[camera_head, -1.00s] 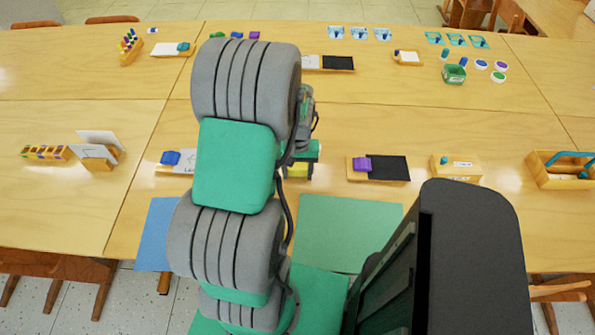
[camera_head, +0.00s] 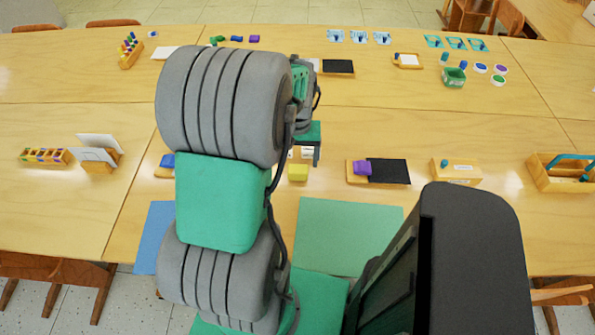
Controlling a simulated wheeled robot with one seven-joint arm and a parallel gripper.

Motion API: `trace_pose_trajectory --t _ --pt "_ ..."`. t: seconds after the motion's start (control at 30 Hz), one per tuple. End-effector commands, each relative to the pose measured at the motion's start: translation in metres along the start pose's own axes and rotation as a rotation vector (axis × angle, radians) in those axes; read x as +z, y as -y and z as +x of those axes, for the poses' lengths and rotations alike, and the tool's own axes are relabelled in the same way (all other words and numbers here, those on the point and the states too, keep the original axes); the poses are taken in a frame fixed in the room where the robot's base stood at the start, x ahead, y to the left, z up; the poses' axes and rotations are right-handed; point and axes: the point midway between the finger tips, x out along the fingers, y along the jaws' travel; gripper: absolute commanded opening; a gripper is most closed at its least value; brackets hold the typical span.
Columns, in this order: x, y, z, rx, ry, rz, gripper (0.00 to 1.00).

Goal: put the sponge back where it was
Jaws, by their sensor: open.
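A small yellow block (camera_head: 298,173), which looks like a sponge, rests below my gripper in the picture, on or just in front of a pale piece that my arm partly hides. My gripper (camera_head: 308,158) is open, its green body just above and behind the block, with one dark finger showing at right. The block appears clear of the fingers. A purple block (camera_head: 362,168) sits on a wooden tray with a black panel (camera_head: 389,171). A blue block (camera_head: 167,160) shows at left, partly hidden by my arm.
A green mat (camera_head: 350,235) and a blue mat (camera_head: 152,240) lie at the near edge. A labelled wooden box (camera_head: 456,171) and a wooden caddy (camera_head: 560,175) stand at right. A card holder (camera_head: 98,160) stands at left.

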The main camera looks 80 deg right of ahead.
Motion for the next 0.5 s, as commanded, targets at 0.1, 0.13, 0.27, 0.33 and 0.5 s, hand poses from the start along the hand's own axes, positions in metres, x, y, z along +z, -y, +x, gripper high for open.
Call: trace_pose_trajectory --t 0.1,0.13,0.27,0.33,0.5 --pt "-0.001 0.0 -0.024 0.0 -0.003 0.0 0.77" --pt "-0.001 0.0 -0.029 0.0 -0.003 0.0 0.77" --pt "0.0 0.0 -0.04 0.0 0.0 0.0 0.77" --pt "0.0 0.002 -0.042 0.0 0.0 -0.004 0.77" --pt "0.005 0.064 -0.056 0.002 -0.032 -0.15 0.77"
